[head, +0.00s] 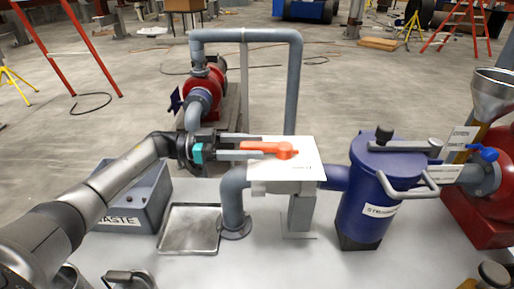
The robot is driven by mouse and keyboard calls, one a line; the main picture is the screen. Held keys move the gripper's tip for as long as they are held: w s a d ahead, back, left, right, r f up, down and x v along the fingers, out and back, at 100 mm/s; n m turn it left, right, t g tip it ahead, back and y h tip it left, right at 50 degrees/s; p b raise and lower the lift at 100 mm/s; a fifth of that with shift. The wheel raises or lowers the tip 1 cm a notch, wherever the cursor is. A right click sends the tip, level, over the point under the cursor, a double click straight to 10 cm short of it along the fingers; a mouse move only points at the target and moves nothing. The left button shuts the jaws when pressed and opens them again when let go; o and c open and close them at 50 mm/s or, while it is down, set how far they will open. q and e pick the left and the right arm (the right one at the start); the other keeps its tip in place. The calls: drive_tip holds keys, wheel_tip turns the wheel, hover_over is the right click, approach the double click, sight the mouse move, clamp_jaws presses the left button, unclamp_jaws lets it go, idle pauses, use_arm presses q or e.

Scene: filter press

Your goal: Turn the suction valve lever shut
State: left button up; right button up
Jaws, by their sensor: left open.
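The orange valve lever (268,149) lies flat over a white plate (300,158) on top of the valve, its narrow end pointing left. The valve sits between a grey pipe (234,200) and the blue strainer (366,205). My left gripper (250,146) comes in from the left. Its two fingers are open, one on the far side and one on the near side of the lever's left end. I cannot tell whether either finger touches the lever.
A blue-handled valve (483,152) and funnel (495,95) stand at the right. The strainer's handle (408,186) sticks out toward the front. A grey waste bin (140,200) and a metal tray (190,229) stand at the left. The bench front is mostly clear.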

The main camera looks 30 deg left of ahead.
use_arm(q)
drive_tip(key=shift+x, duration=0.85)
drive_tip(key=shift+c, duration=0.3)
clamp_jaws()
idle(0.5)
